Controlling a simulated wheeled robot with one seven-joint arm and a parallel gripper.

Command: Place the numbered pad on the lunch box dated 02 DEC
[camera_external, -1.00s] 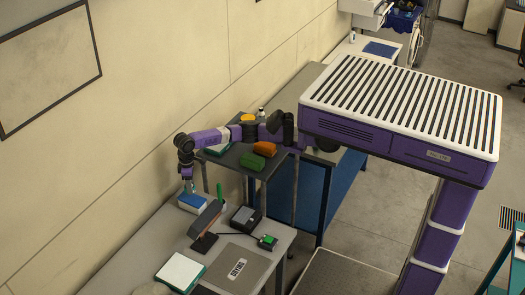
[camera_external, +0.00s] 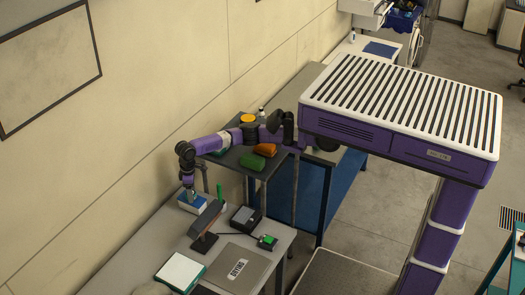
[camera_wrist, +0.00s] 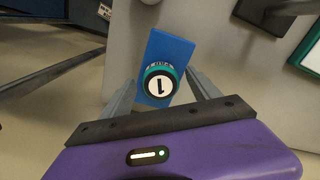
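A round teal-and-black piece with a white face marked "1" (camera_wrist: 160,85) is the only numbered thing I can read. It stands on a blue rectangular surface (camera_wrist: 168,48). In the external view this looks like the blue top of a white block (camera_external: 190,206) on the grey bench. My gripper (camera_external: 189,194) points down just over it. In the wrist view its fingers (camera_wrist: 162,92) are apart, one on each side of the round piece, with gaps. Green (camera_external: 252,161) and orange (camera_external: 265,150) items lie on a dark shelf; I cannot tell whether they are lunch boxes. No date is readable.
A dark slanted stand (camera_external: 207,218) is close to the right of my gripper. A green marker-like stick (camera_external: 220,192), a black device (camera_external: 246,218), a grey laptop-like slab (camera_external: 238,268) and a white-topped pad (camera_external: 181,271) share the bench. The wall runs close behind.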

